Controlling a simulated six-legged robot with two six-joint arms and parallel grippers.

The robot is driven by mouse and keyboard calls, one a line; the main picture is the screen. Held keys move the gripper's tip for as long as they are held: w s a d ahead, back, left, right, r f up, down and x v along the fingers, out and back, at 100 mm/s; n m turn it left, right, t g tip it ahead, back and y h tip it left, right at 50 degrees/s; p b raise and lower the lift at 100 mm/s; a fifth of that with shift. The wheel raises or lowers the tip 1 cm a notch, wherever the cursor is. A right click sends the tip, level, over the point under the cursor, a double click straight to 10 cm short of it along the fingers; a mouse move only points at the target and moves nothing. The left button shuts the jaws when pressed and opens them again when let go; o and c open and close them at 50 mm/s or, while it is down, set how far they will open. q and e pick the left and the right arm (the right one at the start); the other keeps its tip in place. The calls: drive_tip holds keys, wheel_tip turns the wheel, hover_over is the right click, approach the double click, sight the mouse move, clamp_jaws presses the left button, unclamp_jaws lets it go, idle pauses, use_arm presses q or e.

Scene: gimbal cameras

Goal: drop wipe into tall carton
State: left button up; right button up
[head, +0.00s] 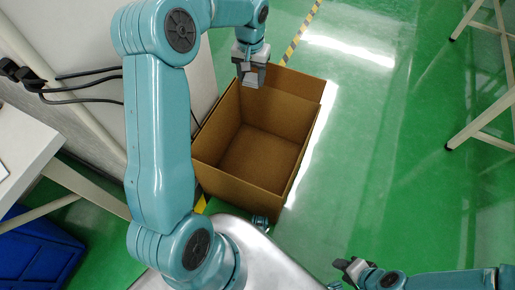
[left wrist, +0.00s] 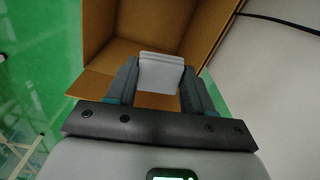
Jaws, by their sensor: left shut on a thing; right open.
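The tall carton (head: 207,160) is a brown open-topped box standing on the green floor, and its inside looks empty. My left gripper (head: 253,80) is above the carton's far left part. It is shut on the wipe (head: 252,78), a small light grey folded piece. In the left wrist view the wipe (left wrist: 160,73) sits between the two fingers of the gripper (left wrist: 160,85), with the carton (left wrist: 215,25) open beyond it. My right gripper (head: 352,268) is at the bottom of the head view, open and empty, away from the carton.
A white wall and dark cables (head: 85,88) are left of the carton. A blue bin (head: 38,250) sits under a white table (head: 25,140) at the lower left. White table legs (head: 480,110) stand at the right. The green floor right of the carton is clear.

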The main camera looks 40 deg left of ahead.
use_arm(q)
drive_tip(key=shift+f+b, duration=0.45)
drive_tip(key=shift+f, duration=0.15)
wheel_tip(320, 180, down, 5)
drive_tip(key=b, duration=0.3)
drive_tip(key=shift+s+r+b, duration=0.15)
drive_tip(key=shift+b, duration=0.25)
drive_tip(key=o, duration=1.1)
wheel_tip(320, 180, up, 16)
drive_tip(key=p, duration=0.5)
drive_tip(key=shift+r+p, duration=0.2)
drive_tip(key=shift+p, duration=0.1)
